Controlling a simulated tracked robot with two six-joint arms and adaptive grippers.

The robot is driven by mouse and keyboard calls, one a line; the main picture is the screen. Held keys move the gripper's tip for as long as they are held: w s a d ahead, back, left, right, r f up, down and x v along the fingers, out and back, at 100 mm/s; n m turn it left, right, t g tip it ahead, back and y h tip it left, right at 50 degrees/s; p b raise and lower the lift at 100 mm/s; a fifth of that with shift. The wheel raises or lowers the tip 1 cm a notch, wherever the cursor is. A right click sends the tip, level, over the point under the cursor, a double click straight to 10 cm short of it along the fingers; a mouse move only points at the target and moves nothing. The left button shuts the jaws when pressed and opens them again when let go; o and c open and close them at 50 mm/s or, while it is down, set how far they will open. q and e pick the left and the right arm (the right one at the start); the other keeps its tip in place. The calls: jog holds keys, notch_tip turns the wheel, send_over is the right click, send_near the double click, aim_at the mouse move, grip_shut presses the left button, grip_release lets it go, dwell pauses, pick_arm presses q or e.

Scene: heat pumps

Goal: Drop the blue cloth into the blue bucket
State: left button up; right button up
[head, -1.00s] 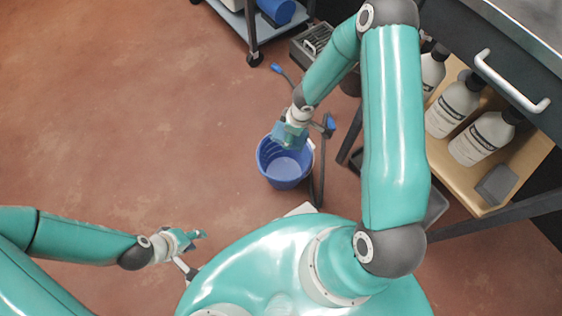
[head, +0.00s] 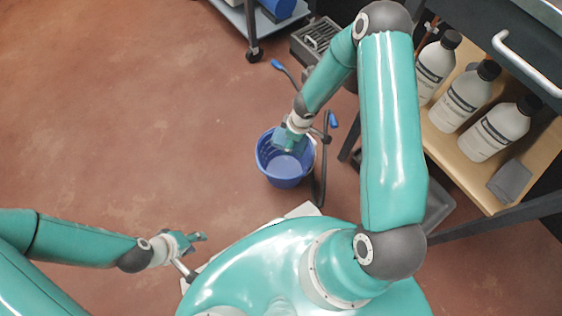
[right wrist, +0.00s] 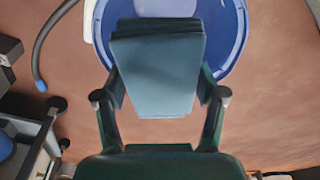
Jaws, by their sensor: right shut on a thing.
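The blue bucket (head: 284,166) stands on the floor below my right arm in the head view. In the right wrist view its rim (right wrist: 240,45) shows behind the cloth. The folded blue cloth (right wrist: 157,70) is held between the two fingers of my right gripper (right wrist: 160,95). In the head view the cloth (head: 287,141) is over the bucket's opening, and my right gripper's own fingers are hard to make out there. My left gripper (head: 198,239) is at the lower left, far from the bucket; I cannot tell whether it is open.
A wooden shelf (head: 470,165) with several white bottles (head: 461,104) and a grey block (head: 510,180) is at the right, under a dark counter. A hose (head: 323,180) runs beside the bucket. A cart (head: 245,20) stands at the top. The floor at left is clear.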

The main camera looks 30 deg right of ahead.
jog(key=o, duration=1.3)
jog(key=shift+r, duration=0.15)
jog(key=r, duration=0.3)
jog(key=s+r, duration=0.1)
jog(key=r, duration=0.3)
jog(key=d+r, duration=0.1)
jog(key=r, duration=0.3)
jog(key=shift+s+r, duration=0.2)
jog(key=shift+r, duration=0.05)
